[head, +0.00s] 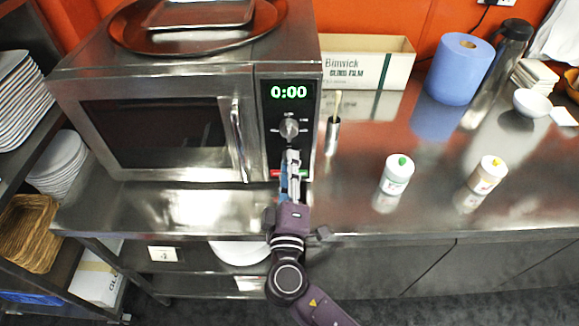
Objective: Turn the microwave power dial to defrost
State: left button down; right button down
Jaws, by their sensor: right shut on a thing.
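The steel microwave (160,130) stands on the counter at the left, with its door shut. Its black control panel (268,110) has a green display (289,92) reading 0:00. A round silver dial (289,128) with pale marks around it sits below the display. My right gripper (291,157) reaches up to the panel from the front, just below this visible dial. It is shut on a dial there, but its fingers hide the held part and its setting. My left gripper is not in view.
Red and green buttons (304,174) flank my right fingers low on the panel. The door handle (238,140) is close on the left. A holder with a wooden-handled tool (332,135) stands close on the right. A round tray (135,33) is on top.

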jog(key=shift+n+y+p, duration=0.6)
jog(key=shift+n+p, duration=1.25)
jog(key=shift+n, duration=4.55)
jog(key=shift+s+f, duration=0.1)
jog(key=shift+f, duration=0.05)
jog(key=c, duration=1.9)
grip_release()
jog(key=shift+o, duration=1.1)
jog(key=shift+s, duration=0.1)
jog(key=s, duration=1.1)
jog(key=shift+s+d+f, duration=0.15)
jog(key=shift+s+d, duration=0.05)
jog(key=shift+s, duration=0.2)
